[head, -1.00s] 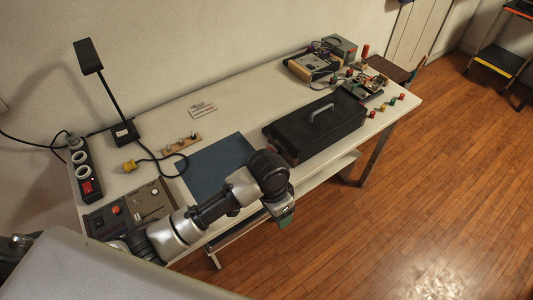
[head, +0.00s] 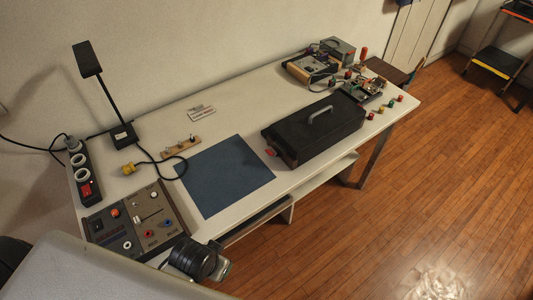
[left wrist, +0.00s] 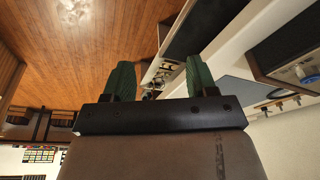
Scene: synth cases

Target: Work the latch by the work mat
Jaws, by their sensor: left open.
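The blue work mat (head: 225,176) lies flat and bare on the white table. Beside its right edge stands a black case (head: 315,130) with a grey handle, its lid down. A small red tab (head: 270,151), which looks like a latch, sits on the case's end facing the mat; its exact position is too small to tell. My left arm (head: 196,261) is at the table's front left edge, well apart from the case. In the left wrist view my left gripper (left wrist: 160,80) has its two green fingers spread, with nothing between them.
A control panel (head: 137,222) with knobs and a slider lies left of the mat. Electronics boxes (head: 311,69) and several coloured pieces stand at the far right.

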